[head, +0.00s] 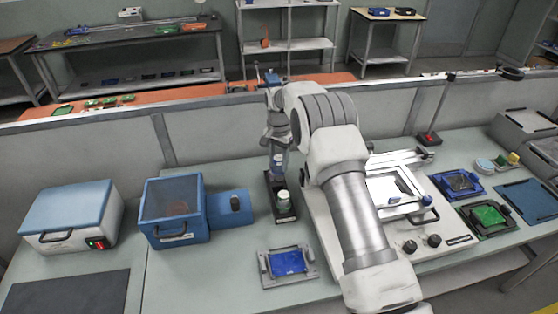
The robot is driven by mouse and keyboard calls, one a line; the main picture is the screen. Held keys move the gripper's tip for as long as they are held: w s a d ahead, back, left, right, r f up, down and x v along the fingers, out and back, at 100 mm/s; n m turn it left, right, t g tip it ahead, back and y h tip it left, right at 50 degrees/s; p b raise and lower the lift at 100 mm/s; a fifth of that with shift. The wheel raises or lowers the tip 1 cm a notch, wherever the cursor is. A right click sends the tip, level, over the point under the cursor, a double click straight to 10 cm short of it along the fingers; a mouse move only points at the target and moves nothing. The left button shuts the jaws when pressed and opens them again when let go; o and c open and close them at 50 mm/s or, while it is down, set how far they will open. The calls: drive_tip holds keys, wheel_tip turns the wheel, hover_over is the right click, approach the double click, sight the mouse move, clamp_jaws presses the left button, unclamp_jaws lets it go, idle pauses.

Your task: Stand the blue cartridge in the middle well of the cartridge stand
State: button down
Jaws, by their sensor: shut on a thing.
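The cartridge stand (287,218) is a narrow dark tray on the bench, left of my arm. My gripper (278,149) points down over the back part of the stand. It is shut on the blue cartridge (279,166), which looks upright. I cannot tell whether the blue cartridge touches the stand or hangs just above it. The middle well cannot be made out, and which well is below the blue cartridge is unclear.
A blue box with a dark lid (172,204) and a blue block with a black knob (232,207) stand left of the stand. A grey fixture with a blue plate (289,263) lies in front. A white printer-like machine (440,222) is at right. A low partition (215,126) runs behind.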

sight(279, 179)
wheel_tip(279, 179, down, 4)
drive_tip(key=shift+f+b, duration=0.15)
drive_tip(key=shift+b, duration=0.75)
drive_tip(key=shift+f+b, duration=0.35)
drive_tip(key=shift+f, duration=0.15)
drive_tip(key=shift+f+b, duration=1.35)
drive_tip(key=shift+b, duration=0.15)
idle(1.0)
idle(0.3)
drive_tip(key=shift+c, duration=1.5)
unclamp_jaws()
drive_tip(key=shift+c, duration=0.2)
drive_tip(key=c, duration=0.3)
drive_tip(key=shift+c, duration=0.2)
drive_tip(key=shift+r, duration=0.15)
